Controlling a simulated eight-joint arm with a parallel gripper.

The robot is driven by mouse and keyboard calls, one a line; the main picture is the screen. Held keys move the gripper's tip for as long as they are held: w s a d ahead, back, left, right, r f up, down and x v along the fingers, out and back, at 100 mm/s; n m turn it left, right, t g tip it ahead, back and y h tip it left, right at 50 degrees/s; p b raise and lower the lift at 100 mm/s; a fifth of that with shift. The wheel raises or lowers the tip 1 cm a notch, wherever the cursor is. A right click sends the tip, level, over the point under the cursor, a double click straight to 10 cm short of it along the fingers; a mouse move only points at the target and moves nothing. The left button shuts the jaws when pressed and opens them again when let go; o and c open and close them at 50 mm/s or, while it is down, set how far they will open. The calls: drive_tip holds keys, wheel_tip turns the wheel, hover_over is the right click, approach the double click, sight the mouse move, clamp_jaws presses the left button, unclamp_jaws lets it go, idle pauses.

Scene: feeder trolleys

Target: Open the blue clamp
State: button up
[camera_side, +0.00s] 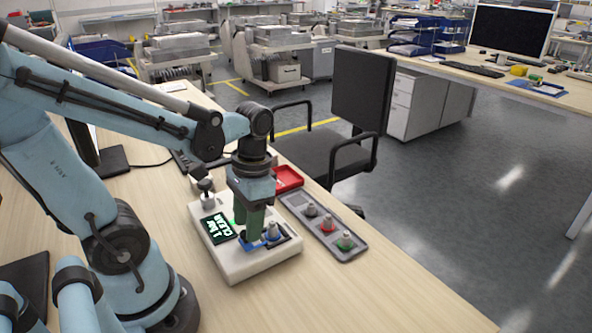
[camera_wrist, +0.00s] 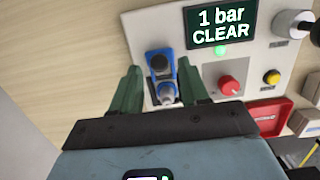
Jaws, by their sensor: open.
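I cannot tell whether the clamp is open or shut. My gripper (camera_side: 247,225) points down over the box, close to the clamp. In the wrist view its green fingers (camera_wrist: 160,84) are spread, one each side of the clamp and fitting, with nothing held between them.
The box's display (camera_wrist: 221,26) reads "1 bar CLEAR" beside a lit green lamp. A red knob (camera_wrist: 229,85), a yellow button (camera_wrist: 271,77) and a black-topped knob (camera_side: 205,187) are on the box. A grey tray (camera_side: 353,254) with fittings and a red tray (camera_side: 287,178) stand beside it.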

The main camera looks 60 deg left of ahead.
sight(271, 222)
drive_tip(key=shift+w+r, duration=0.25)
drive_tip(key=shift+r, duration=0.7)
drive_tip(key=shift+w+r, duration=0.25)
drive_tip(key=shift+r, duration=0.7)
drive_tip(key=shift+w+r, duration=0.25)
drive_tip(key=shift+r, duration=0.7)
drive_tip(key=shift+o, duration=0.8)
drive_tip(key=shift+w, duration=0.1)
drive_tip(key=w+r+m+t, duration=0.2)
drive_tip(key=w+r+m, duration=0.1)
drive_tip(key=w+r, duration=0.1)
wheel_tip(271, 222, down, 7)
drive_tip(key=shift+s+a+r, duration=0.1)
drive_tip(key=shift+s+r, duration=0.05)
drive_tip(key=shift+r, duration=0.05)
drive_tip(key=shift+s+f, duration=0.15)
drive_tip(key=shift+f, duration=1.25)
drive_tip(key=shift+s+f, duration=0.1)
drive_tip(key=shift+f, duration=1.25)
